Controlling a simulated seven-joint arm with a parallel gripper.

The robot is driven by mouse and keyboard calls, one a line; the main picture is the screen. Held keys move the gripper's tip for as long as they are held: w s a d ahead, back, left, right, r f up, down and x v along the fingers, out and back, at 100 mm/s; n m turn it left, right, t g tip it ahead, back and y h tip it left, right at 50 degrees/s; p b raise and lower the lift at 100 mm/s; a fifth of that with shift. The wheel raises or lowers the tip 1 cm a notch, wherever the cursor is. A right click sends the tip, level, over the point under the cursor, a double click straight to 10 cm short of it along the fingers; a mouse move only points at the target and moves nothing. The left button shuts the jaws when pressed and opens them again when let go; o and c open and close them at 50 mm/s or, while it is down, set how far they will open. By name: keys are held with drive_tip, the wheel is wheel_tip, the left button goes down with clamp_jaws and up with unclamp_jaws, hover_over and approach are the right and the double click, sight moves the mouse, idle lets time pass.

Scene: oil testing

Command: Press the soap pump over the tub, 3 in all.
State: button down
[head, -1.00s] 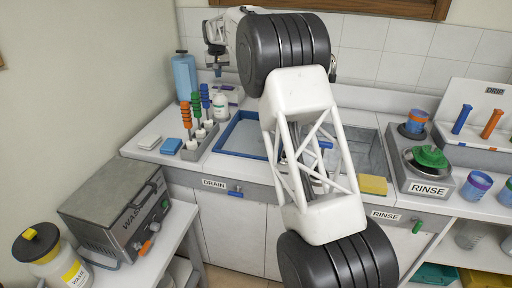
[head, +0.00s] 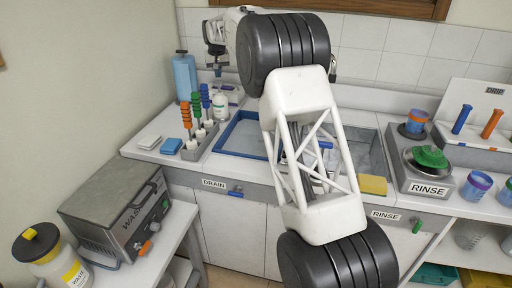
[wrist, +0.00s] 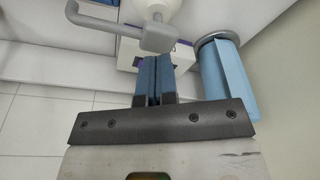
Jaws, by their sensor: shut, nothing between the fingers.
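The soap pump shows in the wrist view as a pale grey spout and head (wrist: 158,38) on a rounded white body. My gripper (head: 217,72) is above that back corner, pointing down. In the wrist view its blue fingertips (wrist: 154,62) are together and empty, close to the pump head; I cannot tell whether they touch it. The blue-rimmed tub (head: 222,140) is set in the counter, to the right of the pump.
A blue bottle (head: 184,76) stands left of my gripper and also shows in the wrist view (wrist: 226,80). A rack (head: 196,150) with coloured-handled tools and a white bottle (head: 220,107) stand in front. A second basin (head: 370,150) is right. My arm hides part of both basins.

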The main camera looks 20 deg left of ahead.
sight(219, 82)
drive_tip(key=shift+f, duration=1.75)
drive_tip(key=shift+r, duration=0.2)
idle(0.4)
drive_tip(key=shift+r, duration=1.45)
drive_tip(key=shift+f, duration=1.7)
drive_tip(key=shift+r, duration=1.65)
